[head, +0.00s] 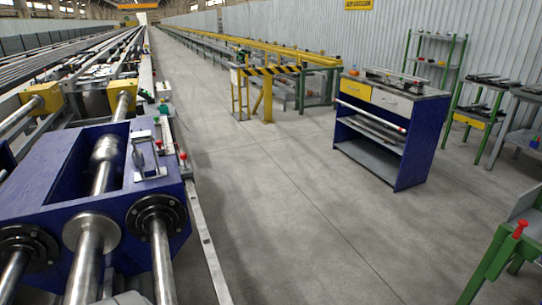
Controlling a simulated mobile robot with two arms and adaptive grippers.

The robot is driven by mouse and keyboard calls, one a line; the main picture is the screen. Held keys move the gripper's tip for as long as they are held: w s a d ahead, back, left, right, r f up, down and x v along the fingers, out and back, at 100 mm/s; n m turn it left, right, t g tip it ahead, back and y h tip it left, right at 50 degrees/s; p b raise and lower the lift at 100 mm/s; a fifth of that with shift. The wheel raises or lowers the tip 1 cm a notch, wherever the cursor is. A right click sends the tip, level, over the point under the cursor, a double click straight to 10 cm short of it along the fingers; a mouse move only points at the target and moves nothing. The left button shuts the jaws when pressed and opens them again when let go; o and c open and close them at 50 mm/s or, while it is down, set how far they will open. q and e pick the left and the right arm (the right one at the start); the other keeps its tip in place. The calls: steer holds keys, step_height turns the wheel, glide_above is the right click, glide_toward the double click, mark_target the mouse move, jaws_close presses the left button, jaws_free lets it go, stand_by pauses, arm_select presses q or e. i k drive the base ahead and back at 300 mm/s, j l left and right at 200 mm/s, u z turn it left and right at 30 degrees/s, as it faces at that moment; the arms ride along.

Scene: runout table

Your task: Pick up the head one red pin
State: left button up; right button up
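Small red-topped pins show in the head view. One red pin (159,144) stands on the near blue machine block (60,175), beside a metal bracket (145,160). Another red pin (183,157) stands just to its right, at the edge of the machine. A larger red pin (519,229) sits upright on a green frame (490,265) at the right edge. I cannot tell which of them is the head one. Neither of my grippers is in view.
The machine line with yellow blocks (123,97) and steel rods fills the left side. A blue workbench (385,140) stands to the right. A yellow-black striped barrier (270,72) stands farther back. Grey floor (275,215) between them is clear.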

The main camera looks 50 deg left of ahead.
mark_target(183, 156)
steer(key=i+l+u, duration=0.1)
steer(key=i, duration=0.3)
steer(key=i+l+u, duration=0.15)
steer(key=i, duration=0.25)
steer(key=i+l+u, duration=0.1)
steer(key=i, duration=0.25)
steer(key=i+j+u, duration=0.2)
steer(key=u, duration=0.3)
steer(key=i+u, duration=0.65)
steer(key=u, duration=0.3)
steer(key=i+l+u, duration=0.15)
steer(key=i+u, duration=0.15)
steer(key=u, duration=0.2)
